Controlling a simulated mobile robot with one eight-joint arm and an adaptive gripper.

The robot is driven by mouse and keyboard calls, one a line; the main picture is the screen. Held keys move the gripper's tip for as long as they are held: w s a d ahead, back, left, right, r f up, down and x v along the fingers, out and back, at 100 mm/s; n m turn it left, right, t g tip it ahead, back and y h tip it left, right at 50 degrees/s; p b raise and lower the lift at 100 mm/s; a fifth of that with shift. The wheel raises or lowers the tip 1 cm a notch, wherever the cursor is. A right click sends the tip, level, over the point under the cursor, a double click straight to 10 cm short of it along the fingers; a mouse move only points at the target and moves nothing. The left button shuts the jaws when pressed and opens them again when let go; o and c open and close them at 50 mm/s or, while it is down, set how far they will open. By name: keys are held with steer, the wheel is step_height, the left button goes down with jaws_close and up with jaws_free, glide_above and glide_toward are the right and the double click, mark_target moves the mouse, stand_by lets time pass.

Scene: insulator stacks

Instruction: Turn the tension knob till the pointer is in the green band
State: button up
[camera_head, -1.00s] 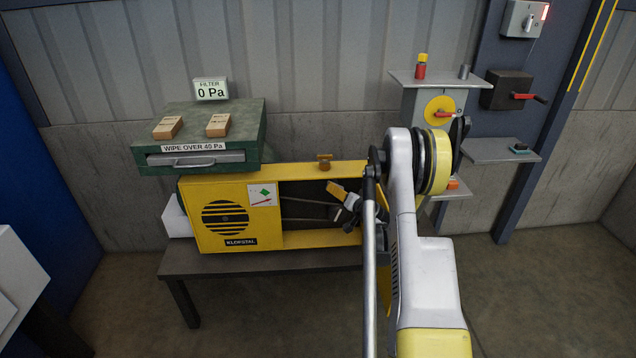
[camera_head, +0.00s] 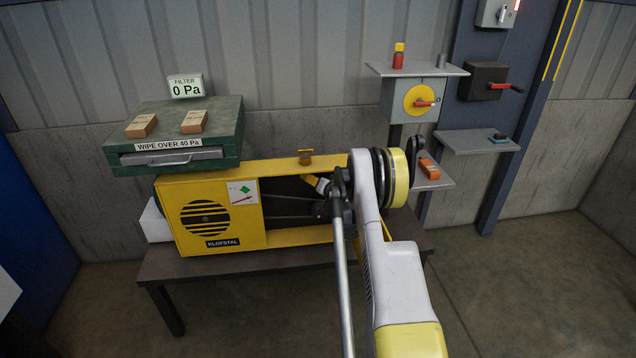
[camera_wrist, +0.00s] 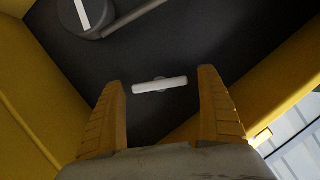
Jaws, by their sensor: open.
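A pale bar-shaped handle (camera_wrist: 160,85), which looks like the tension knob, stands on the dark inner panel of the yellow machine (camera_head: 290,238). My gripper (camera_wrist: 162,78) is open, with one finger on each side of the bar in the wrist view. Gaps show between the fingers and the bar; I cannot tell how far it is in depth. In the head view my gripper (camera_head: 322,190) reaches into the machine's opening, and my arm hides the knob. A white gauge plate (camera_head: 242,192) on the machine's front has a green patch, with a red pointer below it, apart from the green.
Yellow walls (camera_wrist: 28,110) enclose my gripper closely. A round dark part with a white mark (camera_wrist: 85,15) is at upper left. A green filter box (camera_head: 180,130) stands at left; shelves (camera_head: 465,142) are at right.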

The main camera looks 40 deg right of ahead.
steer(key=c, duration=1.2)
steer(key=shift+o, duration=0.2)
steer(key=shift+n+g+h, duration=0.5)
steer(key=shift+n, duration=0.5)
steer(key=shift+n+g+h, duration=0.6)
steer(key=shift+n+h, duration=0.4)
steer(key=shift+n, duration=0.7)
steer(key=o, duration=1.2)
steer(key=shift+c, duration=0.2)
steer(key=shift+s+a, duration=0.1)
